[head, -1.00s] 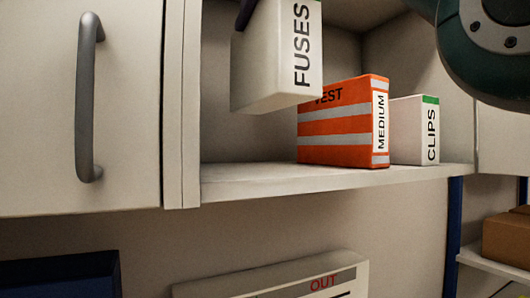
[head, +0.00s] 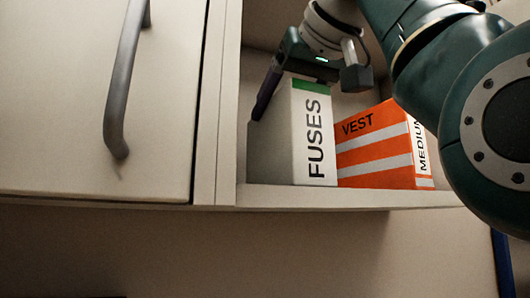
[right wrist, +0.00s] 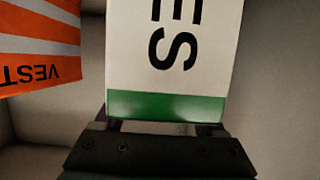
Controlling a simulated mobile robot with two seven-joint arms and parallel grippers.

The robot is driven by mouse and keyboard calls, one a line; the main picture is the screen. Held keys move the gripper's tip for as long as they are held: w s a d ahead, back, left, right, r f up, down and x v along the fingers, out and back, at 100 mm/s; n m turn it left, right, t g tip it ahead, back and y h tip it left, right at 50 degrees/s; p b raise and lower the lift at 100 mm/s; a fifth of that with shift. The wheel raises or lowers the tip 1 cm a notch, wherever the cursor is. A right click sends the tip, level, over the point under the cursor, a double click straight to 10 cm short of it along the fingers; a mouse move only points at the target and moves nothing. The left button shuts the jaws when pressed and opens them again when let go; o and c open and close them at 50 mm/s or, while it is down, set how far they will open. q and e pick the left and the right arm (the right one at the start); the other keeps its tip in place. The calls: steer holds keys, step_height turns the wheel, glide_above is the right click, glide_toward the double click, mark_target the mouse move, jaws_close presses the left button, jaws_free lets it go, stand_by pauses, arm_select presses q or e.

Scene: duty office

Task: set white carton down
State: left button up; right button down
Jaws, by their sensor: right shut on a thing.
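The white carton (head: 312,140), with a green top band and the word FUSES, stands upright in the open cabinet compartment, its lower edge at the shelf board (head: 300,197). I cannot tell whether its base fully rests on the board. My right gripper (head: 272,95) is at the carton's top and shut on it. In the right wrist view the carton (right wrist: 175,50) fills the middle, its green band next to the gripper (right wrist: 165,128). My left gripper is not in view.
An orange and white striped vest box (head: 375,150) stands close to the carton's right; it also shows in the right wrist view (right wrist: 40,45). A closed cabinet door (head: 60,100) with a grey handle (head: 128,80) is at the left. My arm covers the compartment's right part.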

steer(key=shift+f, duration=0.2)
jaws_free()
steer(key=shift+r, duration=0.1)
